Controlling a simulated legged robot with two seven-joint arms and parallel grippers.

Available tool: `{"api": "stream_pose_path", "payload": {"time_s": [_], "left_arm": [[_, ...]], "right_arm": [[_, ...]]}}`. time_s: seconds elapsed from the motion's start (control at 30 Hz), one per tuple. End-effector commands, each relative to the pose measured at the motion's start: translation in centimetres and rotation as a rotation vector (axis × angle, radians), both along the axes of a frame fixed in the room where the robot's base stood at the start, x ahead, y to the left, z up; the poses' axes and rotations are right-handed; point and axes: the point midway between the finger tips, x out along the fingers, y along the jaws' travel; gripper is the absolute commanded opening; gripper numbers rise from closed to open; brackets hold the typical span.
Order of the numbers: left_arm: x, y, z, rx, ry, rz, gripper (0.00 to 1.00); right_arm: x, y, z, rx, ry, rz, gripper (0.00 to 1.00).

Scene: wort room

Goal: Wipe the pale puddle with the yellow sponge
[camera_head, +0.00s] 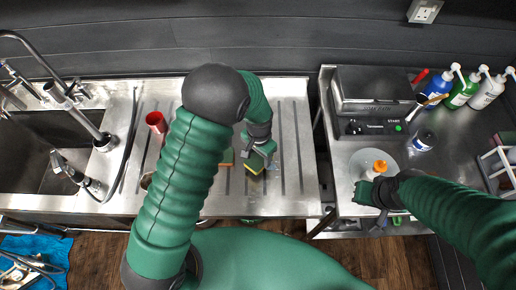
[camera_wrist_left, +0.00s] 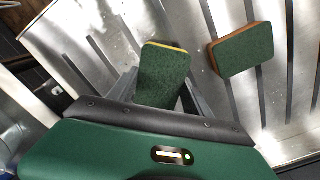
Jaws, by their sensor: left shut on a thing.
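My left gripper (camera_head: 257,160) is shut on the yellow sponge (camera_head: 254,167), low over the ridged steel drainboard. In the left wrist view the sponge (camera_wrist_left: 163,75) shows a green scrub face and a yellow edge between the fingers. I cannot tell whether it touches the steel. A small pale patch (camera_head: 273,166) just right of the gripper may be the pale puddle; its outline is unclear. A second sponge, orange with a green face (camera_wrist_left: 247,50), lies to the right in the wrist view. My right gripper (camera_head: 380,218) is at the right counter's front edge; its jaw opening is unclear.
A red cup (camera_head: 156,122) stands on the drainboard's left part. A sink with a tap (camera_head: 82,120) is further left.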

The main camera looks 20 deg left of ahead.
Motion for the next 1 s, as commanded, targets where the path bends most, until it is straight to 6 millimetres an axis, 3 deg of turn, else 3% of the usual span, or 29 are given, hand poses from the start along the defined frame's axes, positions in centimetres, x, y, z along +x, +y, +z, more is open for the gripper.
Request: {"api": "stream_pose_path", "payload": {"time_s": [0.1, 0.37, 1.0], "left_arm": [[0.1, 0.0, 1.5, -0.001, -0.002, 0.001, 0.25], [0.4, 0.1, 3.5, -0.001, 0.000, 0.003, 0.25], [0.4, 0.0, 3.2, -0.002, 0.000, 0.001, 0.25]], "right_arm": [[0.0, 0.0, 1.3, 0.000, 0.000, 0.000, 0.00], [0.0, 0.0, 2.8, 0.000, 0.000, 0.000, 0.00], [0.0, 0.0, 2.2, 0.000, 0.000, 0.000, 0.00]]}}
